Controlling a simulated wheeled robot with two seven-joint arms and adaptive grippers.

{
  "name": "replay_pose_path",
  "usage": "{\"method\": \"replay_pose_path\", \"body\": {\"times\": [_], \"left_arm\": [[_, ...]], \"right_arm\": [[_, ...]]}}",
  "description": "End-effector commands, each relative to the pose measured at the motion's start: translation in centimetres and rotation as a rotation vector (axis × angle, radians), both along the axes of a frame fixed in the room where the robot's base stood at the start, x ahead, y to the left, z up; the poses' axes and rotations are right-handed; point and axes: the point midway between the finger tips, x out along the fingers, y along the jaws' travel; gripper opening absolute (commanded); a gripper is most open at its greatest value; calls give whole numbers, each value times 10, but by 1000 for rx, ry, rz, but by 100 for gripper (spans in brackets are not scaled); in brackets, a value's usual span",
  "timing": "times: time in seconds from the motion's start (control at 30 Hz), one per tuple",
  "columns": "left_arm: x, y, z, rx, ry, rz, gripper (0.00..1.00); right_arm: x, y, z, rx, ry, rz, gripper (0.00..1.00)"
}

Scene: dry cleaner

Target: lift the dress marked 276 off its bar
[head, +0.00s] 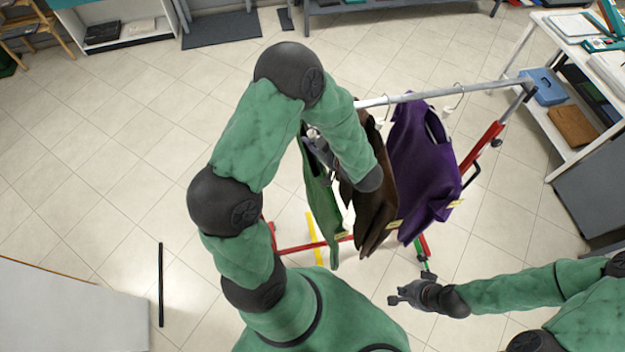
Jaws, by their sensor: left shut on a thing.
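Three garments hang side by side at the rail (440,94): a green one (320,205), a dark brown one (375,205) and a purple one (422,165). Each has a small yellow tag near its lower edge; the numbers are too small to read. My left gripper (318,150) is shut at the top of the green garment, just below the rail's left end. My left forearm partly hides the green and brown garments and that end of the rail. My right gripper (397,293) is open and empty, below the garments and apart from them.
The rail has a red stand (480,147) at right and red base bars on the floor. A shelf unit with a blue box (541,87) stands at the right. A white counter (70,310) is at lower left. The tiled floor at left is mostly clear.

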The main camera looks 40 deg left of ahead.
Motion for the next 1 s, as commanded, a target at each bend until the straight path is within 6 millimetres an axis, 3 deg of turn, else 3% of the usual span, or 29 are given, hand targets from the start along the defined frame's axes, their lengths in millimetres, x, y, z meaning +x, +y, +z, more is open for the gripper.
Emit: {"method": "replay_pose_path", "body": {"times": [0.37, 0.57, 0.9, 1.0], "left_arm": [[1, 0, 8, 1, -3, 0, 0], [1, 0, 33, 1, -8, 0, 0], [-23, -42, 90, 0, -7, -4, 0], [-31, -55, 97, 0, -3, -5, 0]], "right_arm": [[0, 0, -1, 0, 0, 0, 0], [0, 0, -5, 0, 0, 0, 0], [0, 0, -3, 0, 0, 0, 0], [0, 0, -4, 0, 0, 0, 0]]}}
